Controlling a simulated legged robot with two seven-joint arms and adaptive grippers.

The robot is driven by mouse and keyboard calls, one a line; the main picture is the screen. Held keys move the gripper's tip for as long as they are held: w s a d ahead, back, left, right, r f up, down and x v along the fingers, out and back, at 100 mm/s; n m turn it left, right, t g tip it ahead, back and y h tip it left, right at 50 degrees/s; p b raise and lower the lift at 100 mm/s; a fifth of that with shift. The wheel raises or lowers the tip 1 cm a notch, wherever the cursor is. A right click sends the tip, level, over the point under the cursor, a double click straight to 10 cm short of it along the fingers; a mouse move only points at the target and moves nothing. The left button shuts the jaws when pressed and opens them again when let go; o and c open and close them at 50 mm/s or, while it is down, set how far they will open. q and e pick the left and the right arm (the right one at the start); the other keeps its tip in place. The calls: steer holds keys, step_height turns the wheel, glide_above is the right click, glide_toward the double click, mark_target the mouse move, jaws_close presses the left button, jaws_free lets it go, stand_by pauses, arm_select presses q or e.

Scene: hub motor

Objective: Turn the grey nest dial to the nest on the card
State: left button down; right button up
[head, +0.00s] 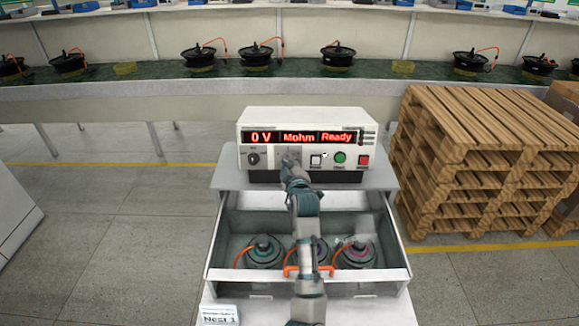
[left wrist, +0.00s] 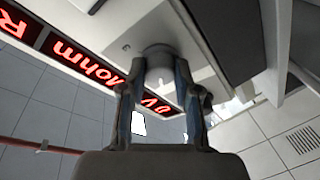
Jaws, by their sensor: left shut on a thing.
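The white tester (head: 300,120) stands on a grey cart, with its red display reading "0 V", "Mohm" and "Ready". My left gripper (head: 291,165) is at its front panel, right of a black knob (head: 253,159). In the left wrist view my left gripper (left wrist: 156,80) is shut on the grey nest dial (left wrist: 158,58), one finger on each side. The dial's pointer and markings cannot be read. The card (head: 218,316) at the cart's lower left reads "Nest 1". My right gripper is not in view.
Below the tester, an open drawer (head: 213,250) holds hub motors (head: 264,250), partly behind my arm. A green button (head: 340,157) and a red button (head: 363,160) are right of the gripper. Wooden pallets (head: 480,150) stand at right. A conveyor with motors runs behind.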

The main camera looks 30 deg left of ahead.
arm_select(q)
steer(key=shift+w+d+f, duration=0.1)
steer(key=shift+f, duration=0.35)
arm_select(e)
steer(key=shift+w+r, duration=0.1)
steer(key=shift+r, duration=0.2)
arm_select(q)
steer(key=c, duration=1.1)
jaws_free()
steer(key=shift+c, duration=0.2)
steer(key=o, duration=0.3)
steer(key=shift+w, duration=0.25)
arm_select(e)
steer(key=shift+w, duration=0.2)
arm_select(q)
steer(key=shift+s+d+r, duration=0.1)
steer(key=shift+s+r, duration=0.15)
steer(key=shift+s, duration=0.05)
steer(key=v, duration=0.7)
steer(key=shift+w+d+f, duration=0.15)
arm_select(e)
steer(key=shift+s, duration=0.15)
